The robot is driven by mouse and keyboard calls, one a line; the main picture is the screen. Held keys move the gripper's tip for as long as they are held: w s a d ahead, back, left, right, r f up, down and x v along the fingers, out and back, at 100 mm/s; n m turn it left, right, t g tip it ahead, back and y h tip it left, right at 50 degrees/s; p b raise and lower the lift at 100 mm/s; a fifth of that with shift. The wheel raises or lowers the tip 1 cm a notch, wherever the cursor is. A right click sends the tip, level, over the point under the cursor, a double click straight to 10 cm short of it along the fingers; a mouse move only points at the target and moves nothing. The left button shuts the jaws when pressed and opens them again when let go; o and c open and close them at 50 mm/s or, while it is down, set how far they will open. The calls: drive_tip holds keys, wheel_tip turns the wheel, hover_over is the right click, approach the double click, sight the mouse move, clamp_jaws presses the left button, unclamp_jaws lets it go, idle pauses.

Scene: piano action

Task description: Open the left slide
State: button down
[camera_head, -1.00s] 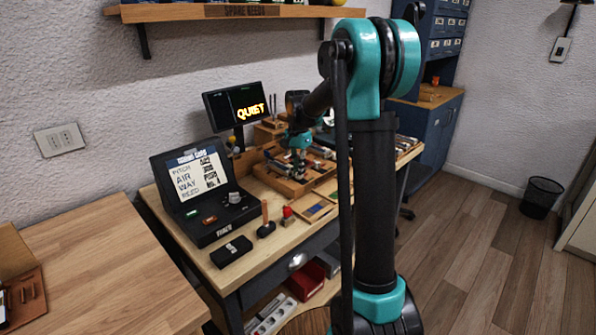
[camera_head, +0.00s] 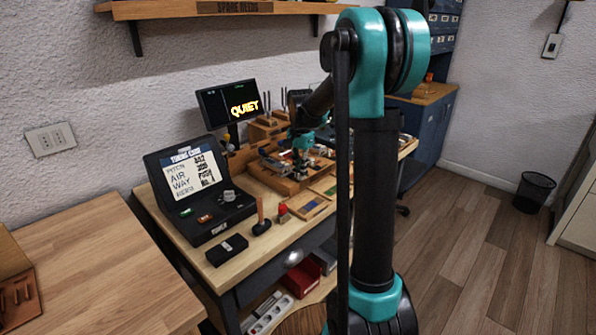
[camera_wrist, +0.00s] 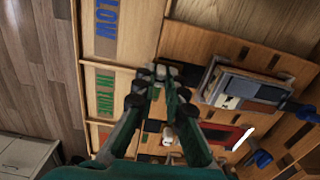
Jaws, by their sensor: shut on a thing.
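My gripper (camera_wrist: 166,76) is shut on a small part at its fingertips in the wrist view. The fingers cover most of this part, so I cannot tell for sure that it is the left slide. The fingertips are at the inner edge of a wooden frame, beside the labelled compartments. In the head view my gripper (camera_head: 303,158) is low over the wooden work case (camera_head: 284,184) on the bench. The slides are too small and too covered to make out there.
Compartments marked LOW (camera_wrist: 104,28) and IN TUNE (camera_wrist: 104,92) lie left of the fingers. A block with grey and blue parts (camera_wrist: 243,88) is close on the right. A mallet (camera_head: 261,217), a dark box (camera_head: 226,250) and a tuning display case (camera_head: 196,190) stand on the bench.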

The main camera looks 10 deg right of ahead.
drive_tip(key=c, duration=1.8)
unclamp_jaws()
drive_tip(key=shift+s+d, duration=0.15)
drive_tip(key=shift+c, duration=0.2)
wheel_tip(320, 180, up, 12)
drive_tip(key=s+d+f+n+t, duration=0.1)
drive_tip(key=s+f+n, duration=0.4)
drive_tip(key=s+f, duration=0.6)
drive_tip(key=s+d+f+n+t, duration=0.1)
drive_tip(key=s+f+n+t, duration=0.2)
drive_tip(key=s+f, duration=0.8)
drive_tip(key=s+n, duration=0.2)
drive_tip(key=s, duration=0.3)
drive_tip(key=shift+s+n, duration=0.3)
drive_tip(key=shift+n, duration=0.1)
